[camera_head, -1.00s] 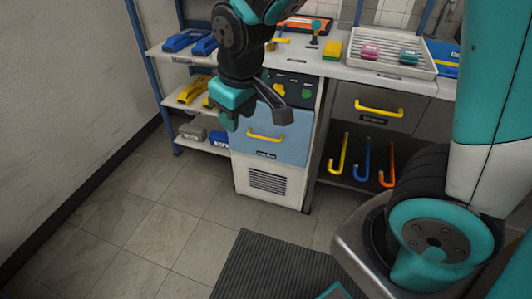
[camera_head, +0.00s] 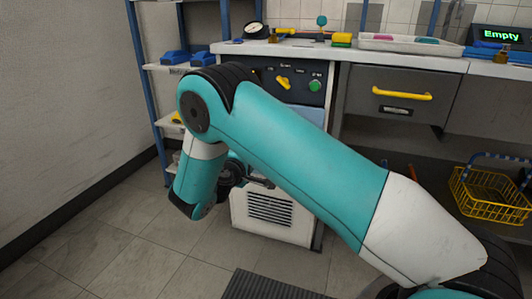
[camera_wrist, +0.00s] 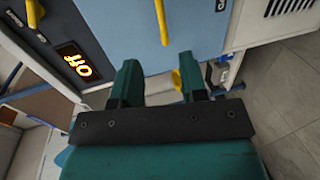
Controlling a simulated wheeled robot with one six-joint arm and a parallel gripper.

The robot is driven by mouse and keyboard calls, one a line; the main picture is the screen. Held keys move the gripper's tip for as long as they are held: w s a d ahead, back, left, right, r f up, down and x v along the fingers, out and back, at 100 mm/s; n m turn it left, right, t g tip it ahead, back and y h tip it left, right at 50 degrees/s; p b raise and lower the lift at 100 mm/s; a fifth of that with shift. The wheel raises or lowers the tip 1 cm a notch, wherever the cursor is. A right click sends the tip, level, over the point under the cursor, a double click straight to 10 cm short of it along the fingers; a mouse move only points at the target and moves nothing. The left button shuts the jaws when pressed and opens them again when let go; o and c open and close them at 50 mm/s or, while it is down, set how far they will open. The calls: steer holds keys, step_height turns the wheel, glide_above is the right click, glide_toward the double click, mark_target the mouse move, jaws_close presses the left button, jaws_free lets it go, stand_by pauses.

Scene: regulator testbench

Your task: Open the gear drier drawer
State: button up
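The gear drier's drawer is a light blue front (camera_wrist: 125,25) with a yellow bar handle (camera_wrist: 162,22), seen turned sideways in the wrist view. It looks closed, in line with the dark control panel beside it. In the head view my arm covers most of it; only a blue strip (camera_head: 306,115) shows. My gripper (camera_wrist: 160,80) is open and empty in the wrist view, its two green fingers spread. The handle lies ahead, in line with the gap between the fingers and apart from them. In the head view my gripper is mostly hidden behind my arm.
A grey drawer (camera_head: 400,98) is to the right, with a yellow wire basket (camera_head: 490,197) below. Shelves stand left; floor in front is open.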

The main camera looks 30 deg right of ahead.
steer(key=b+x, duration=0.4)
steer(key=x, duration=1.2)
steer(key=shift+s+r, duration=0.1)
steer(key=shift+s, duration=0.05)
jaws_close()
